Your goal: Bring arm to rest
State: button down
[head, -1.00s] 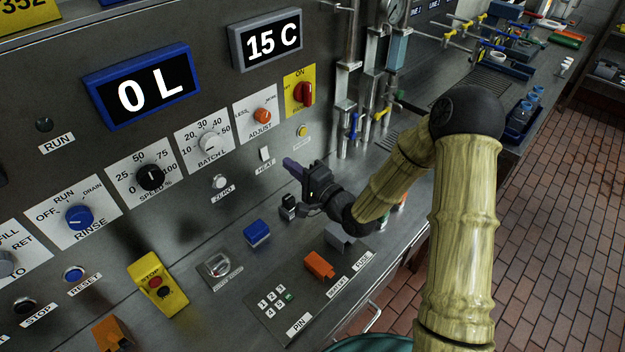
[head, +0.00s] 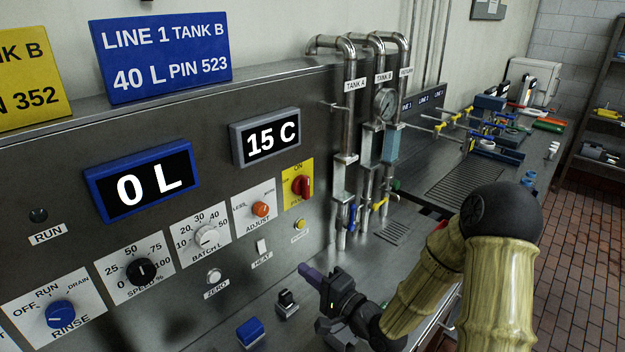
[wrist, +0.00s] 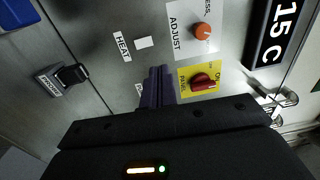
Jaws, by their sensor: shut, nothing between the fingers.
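My gripper (head: 306,271) is shut and empty, its purple fingers pressed together. In the head view it hangs in front of the panel's lower right part, below the heat switch (head: 261,246) and just above a small black switch (head: 287,302) on the counter. In the wrist view the shut fingers (wrist: 157,88) point at the panel, between the heat switch (wrist: 145,42) and the red knob (wrist: 203,82) on its yellow plate. I cannot tell the exact gap to the panel; no contact shows. My arm is bent at the elbow, to the right of the panel.
Pipes (head: 345,150) with blue and yellow valve handles stand right of the panel. A blue block (head: 250,331) sits on the counter left of my gripper. The displays read 0 L (head: 150,186) and 15 C (head: 268,140). The brick floor (head: 580,240) at right is open.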

jog(key=s+d+f+n+g+h, duration=0.35)
jog(key=d+f+n+h, duration=0.2)
jog(key=d+h, duration=0.5)
jog(key=s+d+r+n+g+h, duration=0.1)
jog(key=s+d+g, duration=0.2)
jog(key=s, duration=0.3)
jog(key=s+d+r+n+g+h, duration=0.2)
jog(key=s+d+g, duration=0.1)
jog(key=s, duration=0.4)
jog(key=shift+d+r+p, duration=0.15)
jog(key=shift+p, duration=0.25)
jog(key=shift+g, duration=0.25)
